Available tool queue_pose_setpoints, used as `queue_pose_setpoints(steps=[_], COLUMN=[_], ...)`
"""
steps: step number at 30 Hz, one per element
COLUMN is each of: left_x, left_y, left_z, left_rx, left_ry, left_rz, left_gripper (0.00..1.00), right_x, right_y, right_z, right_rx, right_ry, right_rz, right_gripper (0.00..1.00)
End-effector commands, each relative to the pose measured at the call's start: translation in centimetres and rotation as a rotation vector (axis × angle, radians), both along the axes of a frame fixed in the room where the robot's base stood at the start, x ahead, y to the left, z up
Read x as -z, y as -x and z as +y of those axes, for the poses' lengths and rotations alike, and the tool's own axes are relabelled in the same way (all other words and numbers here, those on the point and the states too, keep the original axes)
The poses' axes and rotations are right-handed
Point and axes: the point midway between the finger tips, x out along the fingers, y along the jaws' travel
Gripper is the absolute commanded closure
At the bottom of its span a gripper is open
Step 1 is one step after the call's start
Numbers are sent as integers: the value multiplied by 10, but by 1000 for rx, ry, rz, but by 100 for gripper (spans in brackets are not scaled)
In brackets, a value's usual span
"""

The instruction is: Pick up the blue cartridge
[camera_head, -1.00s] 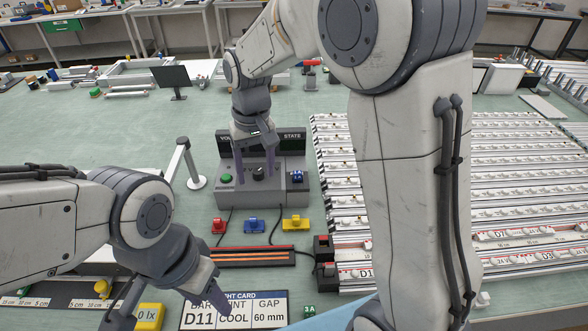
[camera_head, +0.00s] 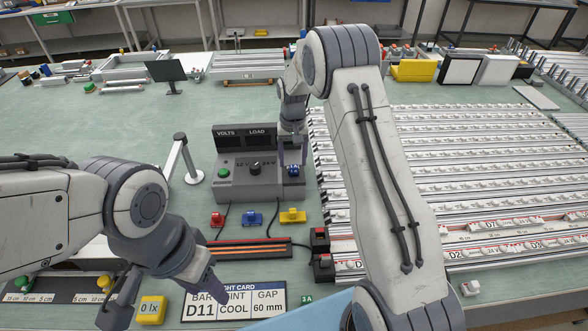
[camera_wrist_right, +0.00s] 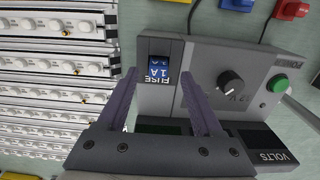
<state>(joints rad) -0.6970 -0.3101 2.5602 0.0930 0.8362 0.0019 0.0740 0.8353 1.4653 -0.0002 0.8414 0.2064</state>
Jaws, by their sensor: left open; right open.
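The blue cartridge (camera_head: 293,170) sits in a socket at the right end of the grey control box's sloping face. In the right wrist view the cartridge (camera_wrist_right: 158,73) reads "FUSE 1A" and lies between the tips of my right gripper (camera_wrist_right: 159,76). That gripper is open, with one purple finger to each side of the cartridge. I cannot tell whether the fingers touch it. In the head view my right gripper (camera_head: 292,156) is just above the cartridge. My left gripper (camera_head: 163,308) is open and empty at the front left, over the table by the card.
The control box (camera_head: 240,188) has a green button (camera_head: 224,173) and a black knob (camera_head: 255,168). Red, blue and yellow plugs (camera_head: 292,216) lie in front. Rows of white rails (camera_head: 480,170) fill the right. A post (camera_head: 185,155) stands to the left of the box.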

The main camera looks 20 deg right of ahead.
Motion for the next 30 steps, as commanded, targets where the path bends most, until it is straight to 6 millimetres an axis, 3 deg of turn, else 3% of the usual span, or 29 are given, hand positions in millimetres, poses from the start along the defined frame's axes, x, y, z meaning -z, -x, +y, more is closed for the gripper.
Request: queue_pose_setpoints(steps=[1, 6, 14, 15, 20, 30], left_x=[-11, -16, -15, -15, -15, -14], left_y=[0, 0, 0, 0, 0, 0], left_z=[0, 0, 0, 0, 0, 0], left_rx=[0, -1, -1, -1, -1, -1], left_ry=[0, 0, 0, 0, 0, 0], left_rz=[0, 0, 0, 0, 0, 0], left_gripper=[50, 50, 50, 50, 50, 50], right_x=[5, 27, 32, 31, 31, 30], right_y=[1, 0, -1, -1, 0, -1], right_z=[-2, -2, -2, -2, -2, -2], right_rx=[1, 0, -1, -1, 0, 0], right_ry=[-1, -1, 0, 0, 0, 0], right_rz=[7, 3, -1, -1, -1, -1], right_gripper=[32, 32, 32, 40, 100, 100])
